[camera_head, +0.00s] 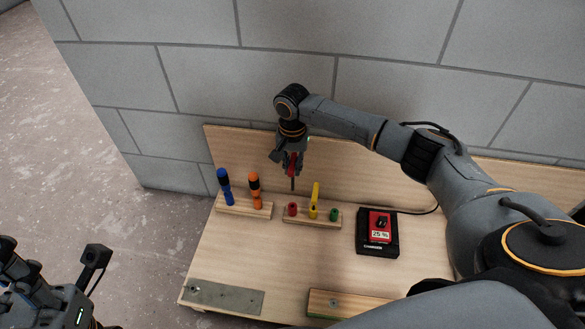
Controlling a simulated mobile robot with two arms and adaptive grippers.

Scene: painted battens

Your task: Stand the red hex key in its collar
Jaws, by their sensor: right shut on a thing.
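My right gripper (290,165) is shut on the red hex key (292,162), whose dark shaft points down, near upright. It hangs above the small batten (325,223) with the collars. The red collar (292,210) is at the left end of that batten, just below the shaft's tip; a gap shows between them. The yellow hex key (315,194) stands in the middle, yellow collar. The green collar (334,214) at the right end looks empty. My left gripper (93,258) is at the lower left, away from the bench; its jaws are not clear.
A second batten (244,206) on the left holds a blue screwdriver (225,184) and an orange screwdriver (255,190). A black charger with a red battery (379,228) stands right. A metal plate (222,296) and wooden block (345,304) lie in front. The bench middle is clear.

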